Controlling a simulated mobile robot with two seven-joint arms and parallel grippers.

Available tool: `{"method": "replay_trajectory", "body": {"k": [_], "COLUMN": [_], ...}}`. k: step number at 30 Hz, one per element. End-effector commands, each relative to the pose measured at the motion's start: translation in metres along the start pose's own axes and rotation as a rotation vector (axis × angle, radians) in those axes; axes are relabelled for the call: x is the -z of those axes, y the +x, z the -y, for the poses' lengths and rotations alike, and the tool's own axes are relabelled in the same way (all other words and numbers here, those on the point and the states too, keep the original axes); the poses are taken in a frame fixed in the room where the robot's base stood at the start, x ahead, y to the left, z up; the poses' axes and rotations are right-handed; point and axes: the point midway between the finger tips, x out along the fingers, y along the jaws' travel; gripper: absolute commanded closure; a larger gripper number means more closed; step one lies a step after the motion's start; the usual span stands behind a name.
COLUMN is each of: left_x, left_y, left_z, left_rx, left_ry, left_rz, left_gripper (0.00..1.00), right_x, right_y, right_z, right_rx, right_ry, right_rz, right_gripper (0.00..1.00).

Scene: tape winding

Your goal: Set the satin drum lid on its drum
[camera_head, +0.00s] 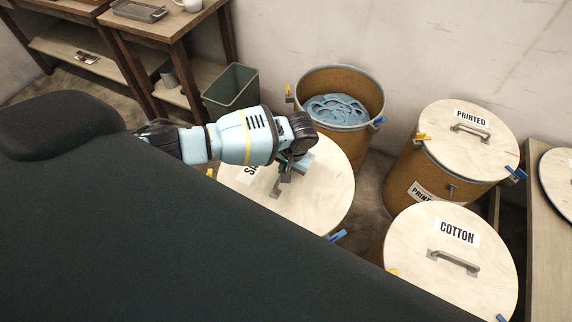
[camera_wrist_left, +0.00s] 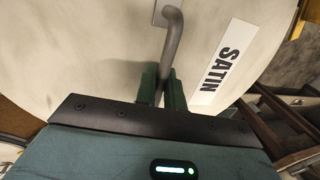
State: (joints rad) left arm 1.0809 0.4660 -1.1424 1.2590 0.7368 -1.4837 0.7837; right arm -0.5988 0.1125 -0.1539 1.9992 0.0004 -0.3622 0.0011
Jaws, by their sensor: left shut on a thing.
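The satin lid (camera_head: 318,202) is a round pale wooden disc with a bar handle (camera_head: 277,186). Its SATIN label (camera_wrist_left: 215,68) reads clearly in the left wrist view. My left gripper (camera_head: 289,170) is shut on the lid's handle, which also shows between the fingers in the wrist view (camera_wrist_left: 171,45). A yellow clip (camera_head: 210,173) and a blue clip (camera_head: 338,236) show at opposite edges of the lid. The lid hides what is under it, and I cannot tell whether it rests on a drum or hangs just above one. My right gripper is not in view.
The lidded PRINTED drum (camera_head: 404,190) and the COTTON lid (camera_head: 415,240) are at right. A green bin (camera_head: 229,92) and wooden tables (camera_head: 160,35) stand at the back left, by the wall.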

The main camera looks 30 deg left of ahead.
Motion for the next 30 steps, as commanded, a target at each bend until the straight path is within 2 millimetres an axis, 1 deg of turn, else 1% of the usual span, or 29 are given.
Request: {"method": "replay_trajectory", "body": {"k": [3, 4, 9, 16, 20, 23, 30], "left_x": [0.001, 0.001, 0.001, -0.001, 0.0, 0.001, 0.001], "left_y": [-0.002, -0.002, -0.002, 0.0, -0.006, -0.02, -0.059], "left_z": [0.0, 0.0, 0.0, 0.0, 0.0, 0.0, 0.0], "left_rx": [-0.001, -0.001, -0.001, 0.001, -0.001, -0.002, -0.002], "left_ry": [-0.001, -0.001, -0.001, 0.0, 0.0, 0.0, -0.001], "left_rz": [-0.003, -0.003, -0.002, 0.002, -0.001, -0.004, -0.006], "left_gripper": [1.0, 0.86, 0.64, 0.64, 0.64, 0.64, 0.64], "right_x": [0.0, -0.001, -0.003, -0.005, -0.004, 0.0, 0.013], "right_y": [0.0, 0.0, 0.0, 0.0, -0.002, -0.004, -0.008], "right_z": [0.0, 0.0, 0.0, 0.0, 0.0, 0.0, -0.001], "right_rx": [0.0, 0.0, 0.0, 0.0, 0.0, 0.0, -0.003], "right_ry": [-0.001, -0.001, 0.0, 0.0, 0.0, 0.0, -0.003], "right_rz": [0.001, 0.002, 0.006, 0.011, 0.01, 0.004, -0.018], "right_gripper": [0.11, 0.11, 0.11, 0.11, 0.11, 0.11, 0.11]}}
